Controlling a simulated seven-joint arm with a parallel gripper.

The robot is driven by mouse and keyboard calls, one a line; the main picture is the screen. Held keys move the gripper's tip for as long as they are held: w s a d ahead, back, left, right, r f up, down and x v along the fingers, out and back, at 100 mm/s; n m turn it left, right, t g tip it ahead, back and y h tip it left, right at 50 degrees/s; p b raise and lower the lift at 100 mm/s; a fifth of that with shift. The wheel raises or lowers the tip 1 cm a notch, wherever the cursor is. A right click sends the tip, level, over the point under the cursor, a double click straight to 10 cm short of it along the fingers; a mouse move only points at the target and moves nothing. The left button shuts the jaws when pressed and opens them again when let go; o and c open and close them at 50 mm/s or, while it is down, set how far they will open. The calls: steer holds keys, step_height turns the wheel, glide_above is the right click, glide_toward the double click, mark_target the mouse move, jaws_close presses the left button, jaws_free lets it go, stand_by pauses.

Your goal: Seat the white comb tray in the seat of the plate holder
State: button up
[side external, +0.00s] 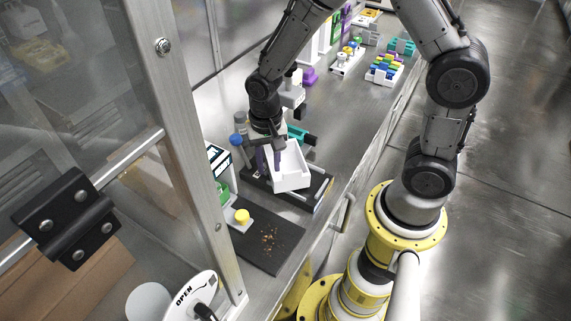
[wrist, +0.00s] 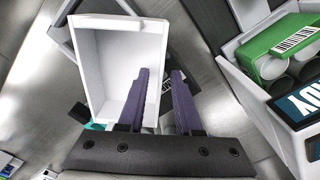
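The white comb tray (side external: 290,171) is an open white box over the dark plate holder (side external: 315,196) in the side external view. It looks turned a little against the holder's rails; I cannot tell whether its base is down in the seat. My gripper (side external: 272,158) is at the tray's left side, pointing down. In the wrist view, my gripper's purple fingers (wrist: 162,72) stand apart, one over the inside of the tray (wrist: 112,60) and one beyond its right wall. Background shows between the right finger and that wall. The seat is mostly hidden under the tray.
A dark mat (side external: 268,243) with brown crumbs and a yellow-topped item (side external: 242,216) lies in front. A green-and-white box (side external: 219,170) stands left of the holder. Racks of coloured pieces (side external: 384,68) stand farther back. The bench's edge runs close along the right.

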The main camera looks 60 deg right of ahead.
jaws_close()
stand_by(1.2)
